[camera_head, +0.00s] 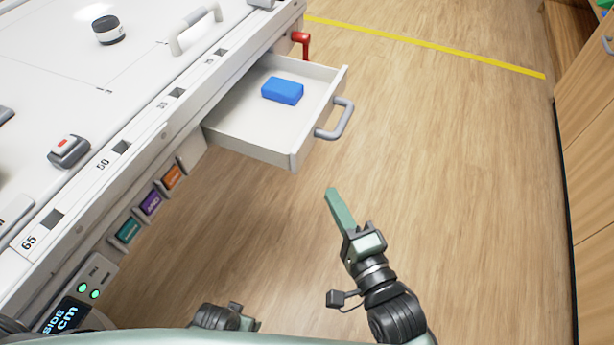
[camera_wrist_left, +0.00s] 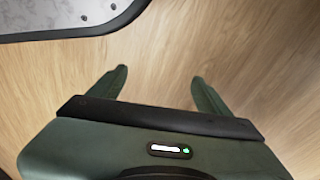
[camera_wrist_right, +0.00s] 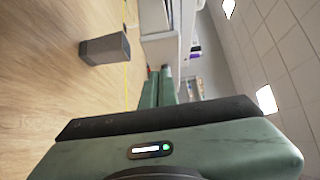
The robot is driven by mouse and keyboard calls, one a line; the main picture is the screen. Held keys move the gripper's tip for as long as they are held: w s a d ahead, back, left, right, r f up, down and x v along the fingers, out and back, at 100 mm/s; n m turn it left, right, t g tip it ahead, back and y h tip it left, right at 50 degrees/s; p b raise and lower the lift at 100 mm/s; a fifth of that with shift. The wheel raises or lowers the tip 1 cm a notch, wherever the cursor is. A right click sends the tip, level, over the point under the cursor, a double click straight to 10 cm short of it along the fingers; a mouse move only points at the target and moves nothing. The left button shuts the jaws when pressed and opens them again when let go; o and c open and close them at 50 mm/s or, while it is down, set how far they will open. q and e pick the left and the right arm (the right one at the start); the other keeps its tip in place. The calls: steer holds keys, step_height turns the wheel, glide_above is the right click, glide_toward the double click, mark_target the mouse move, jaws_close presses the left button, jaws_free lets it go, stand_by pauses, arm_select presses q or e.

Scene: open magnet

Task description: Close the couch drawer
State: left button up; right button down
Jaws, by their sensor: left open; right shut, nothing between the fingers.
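The drawer (camera_head: 262,126) is pulled out from the side of the white couch (camera_head: 130,110) in the head view. Its grey handle (camera_head: 336,119) is on its front panel, and a blue block (camera_head: 282,90) lies inside. My right gripper (camera_head: 331,194) is shut and empty, in front of the drawer and below its handle in the picture, apart from both. Its shut fingers also show in the right wrist view (camera_wrist_right: 160,85). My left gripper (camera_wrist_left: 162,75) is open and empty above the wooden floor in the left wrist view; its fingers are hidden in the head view.
A red lever (camera_head: 301,42) is on the couch side beyond the drawer. Coloured buttons (camera_head: 150,203) and a display panel (camera_head: 75,305) are on the near side. Wooden cabinets (camera_head: 585,140) stand at the right. The floor (camera_head: 450,170) between is clear, with a yellow line (camera_head: 430,45).

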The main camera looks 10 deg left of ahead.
mark_target(299, 163)
steer(key=w+a, duration=0.5)
steer(key=shift+f+b, duration=0.1)
steer(key=shift+b, duration=0.25)
arm_select(q)
steer(key=shift+w+d+r, duration=0.1)
steer(key=shift+w+r, duration=0.3)
steer(key=shift+r, duration=0.25)
steer(key=shift+w+r, duration=0.35)
steer(key=shift+r, duration=0.3)
arm_select(e)
steer(key=shift+w+a, duration=0.2)
steer(key=shift+a, duration=0.25)
